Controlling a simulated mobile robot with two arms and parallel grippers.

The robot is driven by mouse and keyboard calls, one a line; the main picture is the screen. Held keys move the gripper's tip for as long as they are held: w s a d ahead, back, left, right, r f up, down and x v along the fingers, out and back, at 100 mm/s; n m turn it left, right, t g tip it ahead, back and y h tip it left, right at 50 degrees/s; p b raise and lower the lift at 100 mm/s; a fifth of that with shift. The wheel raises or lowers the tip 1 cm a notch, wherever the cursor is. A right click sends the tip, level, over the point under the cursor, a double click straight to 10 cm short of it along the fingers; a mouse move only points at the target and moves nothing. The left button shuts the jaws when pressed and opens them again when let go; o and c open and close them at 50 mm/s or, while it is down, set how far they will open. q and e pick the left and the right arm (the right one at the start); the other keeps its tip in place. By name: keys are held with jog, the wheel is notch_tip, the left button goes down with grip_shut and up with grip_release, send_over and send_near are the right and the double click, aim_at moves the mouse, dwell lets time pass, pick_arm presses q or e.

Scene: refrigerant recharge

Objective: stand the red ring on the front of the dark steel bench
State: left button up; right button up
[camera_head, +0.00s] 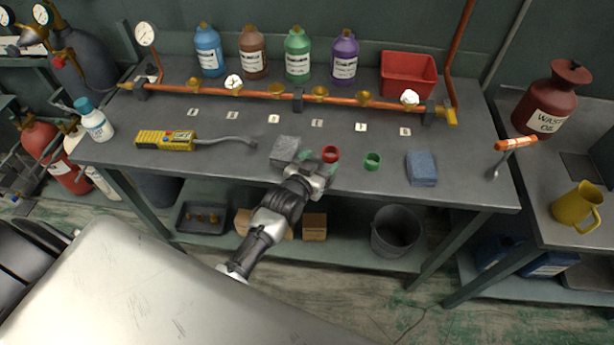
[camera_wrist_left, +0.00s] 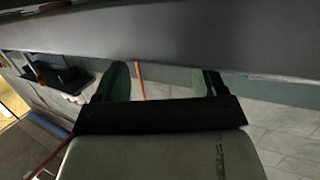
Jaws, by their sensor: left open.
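The red ring (camera_head: 330,154) is on the front part of the dark steel bench (camera_head: 235,158), near the front edge. Its opening seems to face up. My left gripper (camera_head: 314,161) is just left of the red ring and very close to it. I cannot tell whether they touch. In the left wrist view the left gripper (camera_wrist_left: 165,80) is open, with nothing seen between its fingers, and the red ring does not show. My right gripper is not in view.
A grey block (camera_head: 285,149) is left of the gripper. A green ring (camera_head: 372,161) and a blue sponge (camera_head: 421,168) are to the right. A yellow detector (camera_head: 166,140) lies at the left. An orange pipe (camera_head: 275,95) with several valves runs behind, before the bottles (camera_head: 298,55).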

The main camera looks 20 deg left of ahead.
pick_arm(q)
jog(key=d+v, duration=0.1)
jog(key=v, duration=0.6)
jog(key=shift+s+a, duration=0.15)
jog(key=shift+a, duration=0.3)
